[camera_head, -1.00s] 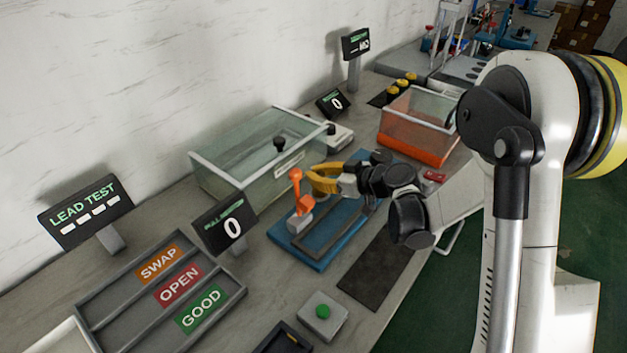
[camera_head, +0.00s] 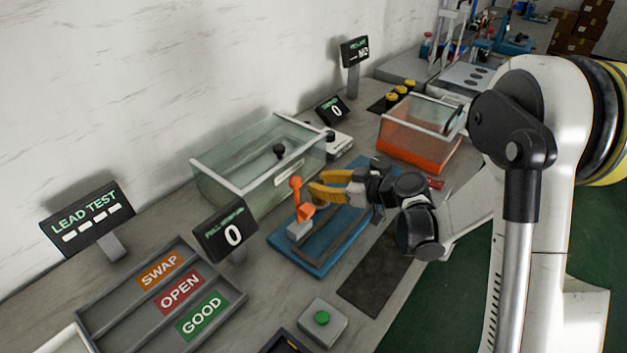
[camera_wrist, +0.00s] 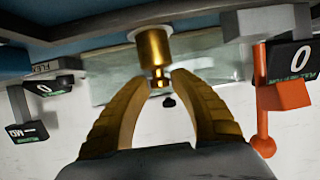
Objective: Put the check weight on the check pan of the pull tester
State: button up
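The brass check weight (camera_wrist: 154,52) stands on a white round disc (camera_wrist: 150,30) at the top of the wrist view, which looks inverted. Whether this disc is the check pan I cannot tell. My gripper (camera_wrist: 163,76) has its two yellow fingers apart, one on each side of the weight's narrow knob end, with gaps showing. In the head view my gripper (camera_head: 314,189) is over the blue base (camera_head: 300,256) of the pull tester, beside its orange lever (camera_head: 297,190). The weight cannot be made out there. The pull tester display (camera_head: 226,233) reads 0.
A clear-walled box (camera_head: 215,178) with a black knob stands behind the tester. An orange-bottomed bin (camera_head: 410,150) is at the right. A sorting tray (camera_head: 120,310) and a green-button box (camera_head: 322,320) are in front. A dark mat (camera_head: 372,283) lies bare.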

jog(key=s+d+r+m+h+p, duration=0.1)
jog(key=s+d+r+m+h, duration=0.2)
jog(key=s+d, duration=0.3)
jog(key=s+d+r+m+h+p, duration=0.1)
jog(key=s+d+r+m+h, duration=0.3)
jog(key=s, duration=0.8)
jog(key=s+d+r+m+h+p, duration=0.1)
jog(key=s+d+r+m+h, duration=0.3)
jog(key=s+d+r, duration=0.2)
jog(key=s+d, duration=0.2)
jog(key=s, duration=0.1)
jog(key=shift+r+g, duration=0.3)
